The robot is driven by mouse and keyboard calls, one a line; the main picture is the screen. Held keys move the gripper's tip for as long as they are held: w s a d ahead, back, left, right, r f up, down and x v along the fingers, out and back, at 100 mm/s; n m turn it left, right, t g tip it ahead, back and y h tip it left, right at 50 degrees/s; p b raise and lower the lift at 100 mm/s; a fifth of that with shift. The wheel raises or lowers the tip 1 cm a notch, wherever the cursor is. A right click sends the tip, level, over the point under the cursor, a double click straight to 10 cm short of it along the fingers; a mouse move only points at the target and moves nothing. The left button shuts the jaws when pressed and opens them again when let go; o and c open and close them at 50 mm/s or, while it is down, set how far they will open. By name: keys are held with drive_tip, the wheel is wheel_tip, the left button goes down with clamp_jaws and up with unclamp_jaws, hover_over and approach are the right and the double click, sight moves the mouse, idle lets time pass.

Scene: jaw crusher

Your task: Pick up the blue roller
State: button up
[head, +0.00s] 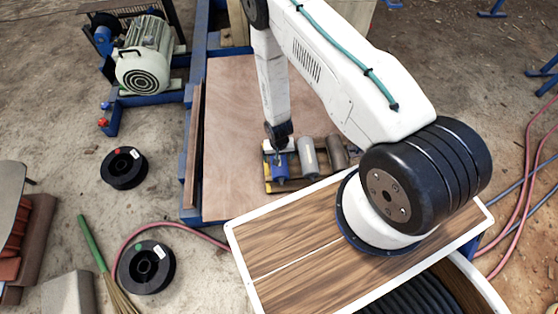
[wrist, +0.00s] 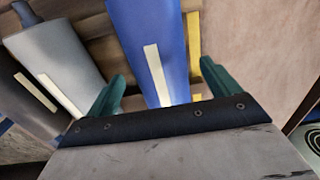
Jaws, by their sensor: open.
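The blue roller (head: 281,172) lies at the left end of a small wooden rack (head: 296,185) on the plywood board. In the wrist view the blue roller (wrist: 150,45) fills the upper middle, with a pale strip along it. My gripper (wrist: 162,80) is open, its two green fingers standing apart on either side of the roller's near end. In the wrist view the fingers hold nothing, and I cannot tell whether they touch the roller. In the head view my gripper (head: 279,142) is dark and small, at the roller's far end; its fingers are not clear.
A light grey roller (head: 308,157) and a darker roller (head: 338,153) lie to the right of the blue one. The plywood board (head: 235,130) is bare to the left. A motor (head: 145,55) stands at the upper left, and black spools (head: 123,168) lie on the ground.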

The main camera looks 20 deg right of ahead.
wheel_tip(320, 180, down, 2)
drive_tip(key=shift+f, duration=0.25)
drive_tip(key=c, duration=1.7)
drive_tip(key=shift+r, duration=0.1)
